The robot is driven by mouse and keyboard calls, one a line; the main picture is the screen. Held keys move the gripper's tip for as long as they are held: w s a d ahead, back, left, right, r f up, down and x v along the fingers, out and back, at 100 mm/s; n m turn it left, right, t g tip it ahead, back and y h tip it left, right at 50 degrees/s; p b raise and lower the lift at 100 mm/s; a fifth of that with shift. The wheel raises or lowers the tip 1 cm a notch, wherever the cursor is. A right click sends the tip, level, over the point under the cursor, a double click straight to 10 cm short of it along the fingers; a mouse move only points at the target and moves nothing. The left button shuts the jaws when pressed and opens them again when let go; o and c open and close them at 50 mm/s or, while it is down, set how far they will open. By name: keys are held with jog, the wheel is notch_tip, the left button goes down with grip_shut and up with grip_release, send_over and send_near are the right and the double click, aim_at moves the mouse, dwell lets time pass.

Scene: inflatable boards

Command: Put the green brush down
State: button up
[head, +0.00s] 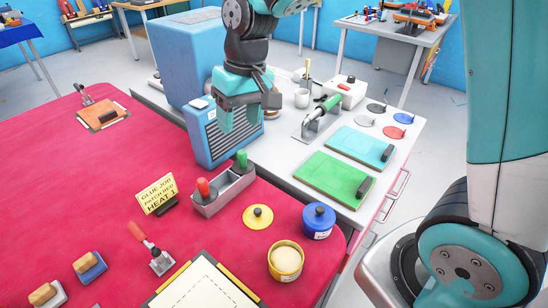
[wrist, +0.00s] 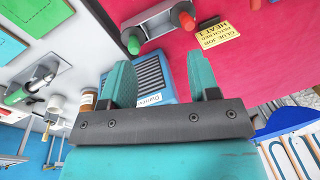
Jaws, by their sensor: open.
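The green brush (head: 241,159) stands handle up in the right part of a grey holder (head: 212,203) on the red table top. A red-handled brush (head: 204,188) stands in the left part of the same holder. Their lower ends are hidden inside it. Both handles also show in the wrist view, the green brush (wrist: 134,46) left of the red-handled brush (wrist: 183,18). My gripper (head: 240,115) is open and empty, raised behind the holder, in front of the blue louvred box (head: 206,142). In the wrist view its fingers (wrist: 158,80) stand apart with nothing between them.
A yellow sign (head: 157,194) stands left of the holder. A yellow pot (head: 285,260), a blue pot (head: 318,221) and a yellow lid (head: 258,216) are to the right. Green (head: 335,180) and turquoise boards lie on the white bench. The red table's left side is mostly clear.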

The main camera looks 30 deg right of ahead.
jog(key=s+a+r+n+y, duration=0.1)
jog(key=s+r+n, duration=0.1)
jog(key=s, duration=0.8)
jog(key=s+a+r+n+y, duration=0.1)
jog(key=s+r+n, duration=0.1)
jog(key=s, duration=0.8)
jog(key=shift+s+a+r+n, duration=0.2)
jog(key=shift+r+n, duration=0.1)
jog(key=shift+n, duration=0.2)
